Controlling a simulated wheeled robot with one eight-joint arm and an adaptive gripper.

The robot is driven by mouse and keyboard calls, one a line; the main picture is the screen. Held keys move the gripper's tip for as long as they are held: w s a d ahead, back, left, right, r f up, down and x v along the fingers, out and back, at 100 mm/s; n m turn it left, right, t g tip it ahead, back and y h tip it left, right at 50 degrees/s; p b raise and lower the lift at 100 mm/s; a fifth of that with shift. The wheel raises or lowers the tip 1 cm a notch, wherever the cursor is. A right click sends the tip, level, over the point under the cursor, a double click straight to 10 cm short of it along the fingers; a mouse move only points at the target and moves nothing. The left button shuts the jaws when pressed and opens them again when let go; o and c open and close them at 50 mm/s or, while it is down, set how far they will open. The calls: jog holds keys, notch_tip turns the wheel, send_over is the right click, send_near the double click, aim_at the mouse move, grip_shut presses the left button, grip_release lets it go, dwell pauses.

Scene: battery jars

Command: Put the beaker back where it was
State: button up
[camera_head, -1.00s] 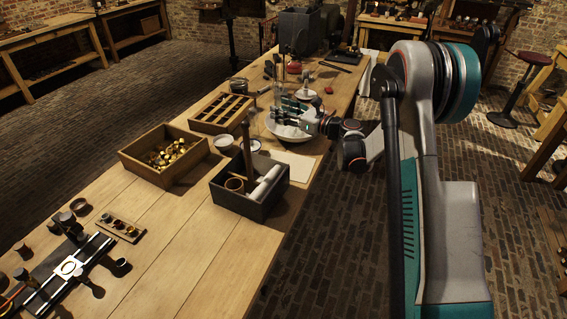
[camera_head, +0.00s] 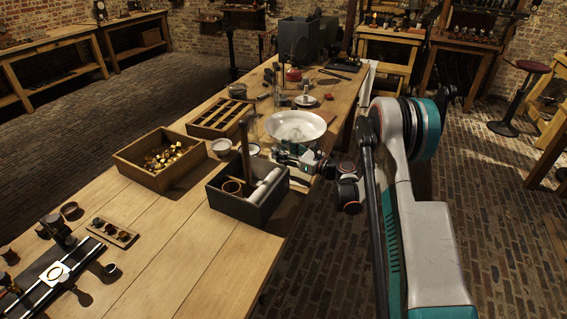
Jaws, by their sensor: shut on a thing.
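My gripper (camera_head: 290,154) is low over the table's right side, just in front of the white bowl (camera_head: 296,137) and behind the dark grey box. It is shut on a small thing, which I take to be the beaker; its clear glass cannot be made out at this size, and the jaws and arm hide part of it. The white bowl is wide and shallow, and its inside is in plain view. I cannot tell whether the held thing touches the table.
The dark grey box (camera_head: 240,209) holds a brown ring and white rolls close to my gripper. A wooden tray of brass parts (camera_head: 145,176) and a slotted wooden rack (camera_head: 197,132) stand left. A small white dish (camera_head: 222,145) lies between. The table's front middle (camera_head: 190,235) is bare.

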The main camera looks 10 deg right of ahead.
notch_tip(320, 180, down, 4)
jog(key=shift+f+b, duration=0.15)
jog(key=shift+b, duration=0.6)
jog(key=o, duration=1.2)
jog(key=shift+c, duration=0.2)
jog(key=p+v, duration=0.4)
jog(key=v, duration=0.8)
